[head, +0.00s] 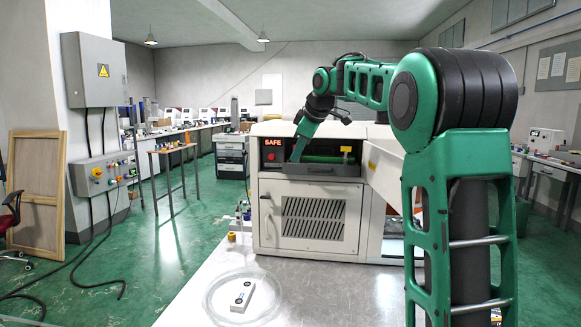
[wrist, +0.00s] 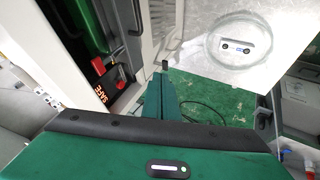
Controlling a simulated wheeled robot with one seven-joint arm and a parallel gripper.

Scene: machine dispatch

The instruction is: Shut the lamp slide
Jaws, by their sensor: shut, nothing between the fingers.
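The machine (head: 310,215) stands at the far end of the metal table, with a lit red SAFE display (head: 273,143). In its upper opening is a dark slide front (head: 325,170), seemingly the lamp slide, with a green surface behind it. How far the slide stands out is hard to tell. My gripper (head: 295,158) is shut and empty, pointing down at the left part of the opening, close to the slide. Whether it touches is unclear. In the wrist view my gripper (wrist: 165,66) shows beside the machine's front, with the SAFE display (wrist: 101,92) left of it.
A white block with dark round spots (head: 242,296) lies inside a clear ring (head: 213,300) on the metal table (head: 330,290). A pale open panel (head: 384,172) stands at the machine's right. The table's middle is clear.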

